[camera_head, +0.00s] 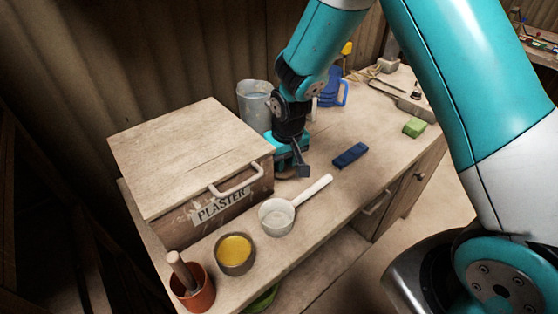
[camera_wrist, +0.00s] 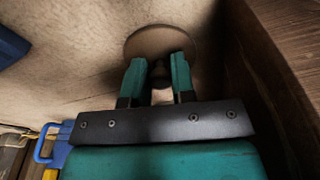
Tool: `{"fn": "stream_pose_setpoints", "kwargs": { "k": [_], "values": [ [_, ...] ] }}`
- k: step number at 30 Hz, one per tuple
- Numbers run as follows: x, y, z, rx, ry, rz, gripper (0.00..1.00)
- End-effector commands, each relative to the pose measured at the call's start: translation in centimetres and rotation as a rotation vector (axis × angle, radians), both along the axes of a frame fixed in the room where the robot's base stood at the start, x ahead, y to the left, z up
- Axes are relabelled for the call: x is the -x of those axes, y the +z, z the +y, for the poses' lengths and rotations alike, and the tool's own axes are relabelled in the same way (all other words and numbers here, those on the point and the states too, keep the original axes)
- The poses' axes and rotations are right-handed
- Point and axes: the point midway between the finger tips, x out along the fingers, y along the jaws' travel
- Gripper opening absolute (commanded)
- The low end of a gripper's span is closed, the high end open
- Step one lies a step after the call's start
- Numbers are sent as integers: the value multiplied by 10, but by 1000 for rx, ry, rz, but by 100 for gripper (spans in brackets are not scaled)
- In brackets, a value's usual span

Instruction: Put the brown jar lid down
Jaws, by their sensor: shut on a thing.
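The brown jar lid (camera_wrist: 150,38) is a round tan disc in the upper middle of the wrist view, close in colour to the bench top. My gripper (camera_wrist: 155,68) is shut on its small dark knob, one teal finger on each side. The lid lies flat at or just above the bench; I cannot tell whether it touches. In the head view my gripper (camera_head: 299,168) is low over the bench, just right of the plaster box, and the lid is mostly hidden by it.
The plaster box (camera_head: 190,150) stands close on the left; its wall (camera_wrist: 285,80) shows in the wrist view. A white-handled scoop (camera_head: 277,217), a yellow-filled cup (camera_head: 235,252) and a blue block (camera_head: 350,155) are nearby. A bucket (camera_head: 256,103) stands behind.

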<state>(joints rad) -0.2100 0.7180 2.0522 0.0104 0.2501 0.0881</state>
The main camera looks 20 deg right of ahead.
Motion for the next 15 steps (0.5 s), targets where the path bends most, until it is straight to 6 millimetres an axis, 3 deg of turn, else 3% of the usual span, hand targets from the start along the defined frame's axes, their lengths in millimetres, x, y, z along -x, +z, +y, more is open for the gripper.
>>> {"fn": "stream_pose_setpoints", "kwargs": {
  "k": [2,3,6,15],
  "values": [
    [0,-2,0,0,0,0,0],
    [0,-3,0,0,0,0,26],
    [0,-2,0,0,0,0,49],
    [0,1,0,0,0,0,50]
  ]
}}
